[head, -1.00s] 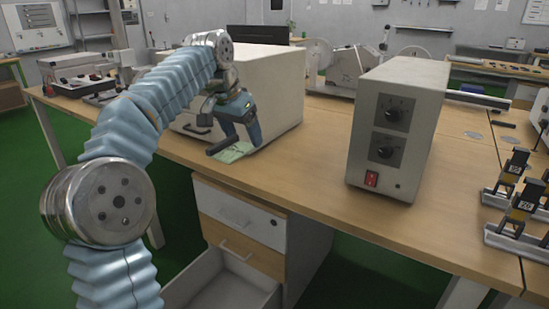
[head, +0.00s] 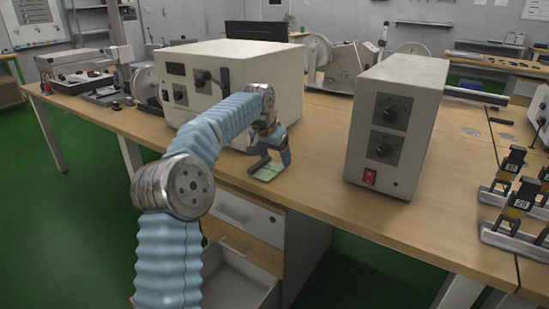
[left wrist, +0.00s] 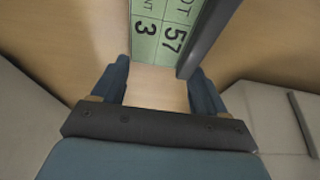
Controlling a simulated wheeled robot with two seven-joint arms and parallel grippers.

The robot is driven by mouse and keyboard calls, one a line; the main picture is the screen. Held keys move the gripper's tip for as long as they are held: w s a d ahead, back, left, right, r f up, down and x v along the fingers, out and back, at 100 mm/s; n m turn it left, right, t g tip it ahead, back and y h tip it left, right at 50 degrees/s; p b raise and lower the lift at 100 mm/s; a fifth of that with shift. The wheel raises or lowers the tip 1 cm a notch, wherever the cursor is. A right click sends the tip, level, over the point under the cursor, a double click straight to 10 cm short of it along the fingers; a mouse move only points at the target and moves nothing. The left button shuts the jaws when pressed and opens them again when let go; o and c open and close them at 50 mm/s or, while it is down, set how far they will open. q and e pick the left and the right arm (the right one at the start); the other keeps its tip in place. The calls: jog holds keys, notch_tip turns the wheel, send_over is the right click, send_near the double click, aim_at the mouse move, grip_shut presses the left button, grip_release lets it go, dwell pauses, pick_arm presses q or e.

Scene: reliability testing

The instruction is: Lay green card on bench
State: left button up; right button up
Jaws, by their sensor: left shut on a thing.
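The green card (head: 267,172) is at my left gripper (head: 271,161), low over the front edge of the bench (head: 325,190), between the large box unit and the smaller one. My left gripper is shut on the card. In the left wrist view, the card (left wrist: 160,32) shows dark print, including "57" and "3", beyond the blue fingers, with a dark bar along its right side. I cannot tell whether the card touches the bench top. My right gripper is not in view.
A large beige unit (head: 215,65) stands behind the gripper. A smaller beige unit with two knobs (head: 395,120) stands to its right. Black-and-yellow clamps (head: 515,200) are at the far right. An open drawer (head: 235,275) is below. The bench between the units is clear.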

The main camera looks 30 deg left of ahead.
aim_at(266, 171)
pick_arm(q)
jog(key=shift+f, duration=0.15)
jog(key=shift+f, duration=0.15)
jog(key=o, duration=1)
jog(key=shift+o, duration=0.2)
jog(key=p+v, duration=0.1)
jog(key=v, duration=1.1)
